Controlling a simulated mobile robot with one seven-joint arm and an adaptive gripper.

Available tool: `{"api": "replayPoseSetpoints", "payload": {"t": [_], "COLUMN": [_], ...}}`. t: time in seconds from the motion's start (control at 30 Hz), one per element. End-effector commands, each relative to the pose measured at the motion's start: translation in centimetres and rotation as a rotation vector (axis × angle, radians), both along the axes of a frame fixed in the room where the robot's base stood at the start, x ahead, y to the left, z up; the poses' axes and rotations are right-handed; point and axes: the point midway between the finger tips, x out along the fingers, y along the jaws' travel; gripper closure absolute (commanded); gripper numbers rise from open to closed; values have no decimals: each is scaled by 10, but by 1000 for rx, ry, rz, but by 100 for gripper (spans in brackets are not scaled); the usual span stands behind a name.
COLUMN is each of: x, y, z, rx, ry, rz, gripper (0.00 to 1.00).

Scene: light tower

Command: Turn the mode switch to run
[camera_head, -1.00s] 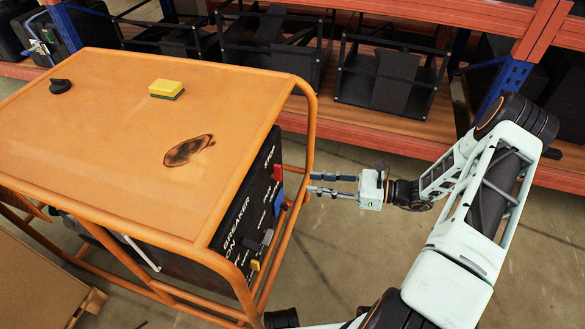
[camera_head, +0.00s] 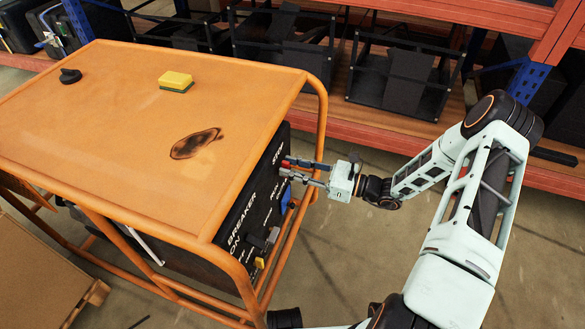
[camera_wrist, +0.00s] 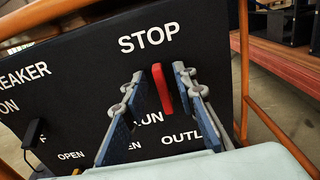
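The mode switch is a red lever (camera_wrist: 162,88) on the black panel (camera_wrist: 75,75), between the words STOP above and RUN below. It stands nearly upright, its upper end near STOP. My gripper (camera_wrist: 159,78) is open, with one finger on each side of the red lever. A gap shows between the lever and the left finger; the right finger is closer, and I cannot tell if it touches.
The panel belongs to an orange-framed generator (camera_head: 120,110). A blue handle (camera_head: 287,197), a dark breaker lever (camera_head: 257,240) and a yellow part (camera_head: 259,263) sit nearer along it. A frame tube (camera_head: 322,115) runs close by my gripper. A sponge (camera_head: 175,82) and black knob (camera_head: 70,76) lie on top.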

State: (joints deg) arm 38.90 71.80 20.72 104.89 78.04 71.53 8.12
Motion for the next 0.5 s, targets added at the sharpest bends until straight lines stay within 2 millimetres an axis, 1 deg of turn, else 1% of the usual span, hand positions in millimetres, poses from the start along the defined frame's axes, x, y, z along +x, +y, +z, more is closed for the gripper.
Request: {"api": "replayPoseSetpoints", "payload": {"t": [0.23, 0.47, 0.5], "x": [0, 0, 0], "y": [1, 0, 0], "z": [0, 0, 0], "rx": [0, 0, 0], "ry": [0, 0, 0], "rz": [0, 0, 0], "gripper": [74, 99, 100]}}
